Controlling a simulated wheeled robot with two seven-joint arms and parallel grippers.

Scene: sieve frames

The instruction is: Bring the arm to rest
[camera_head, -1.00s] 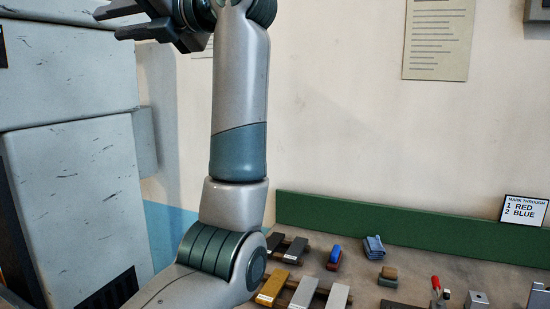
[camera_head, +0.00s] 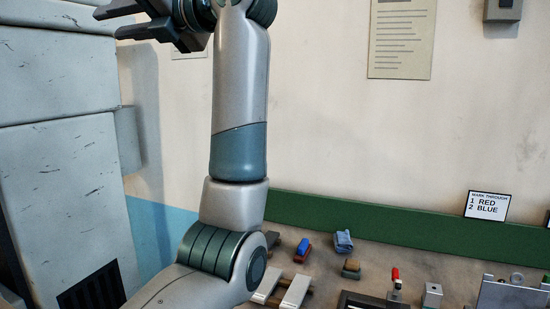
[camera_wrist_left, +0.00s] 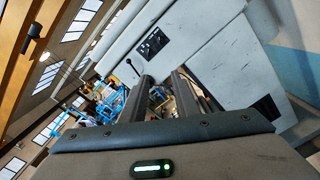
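My left arm rises through the head view, bent upward at the elbow. My left gripper (camera_head: 122,22) is at the top left of that view, high above the bench and apart from everything on it. Its two dark fingers point left with a gap between them. In the left wrist view the fingers (camera_wrist_left: 165,98) also stand apart, with only background between them. My right gripper is in neither view.
A card (camera_head: 487,206) reads "1 RED, 2 BLUE". A grey cabinet (camera_head: 60,180) stands at left.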

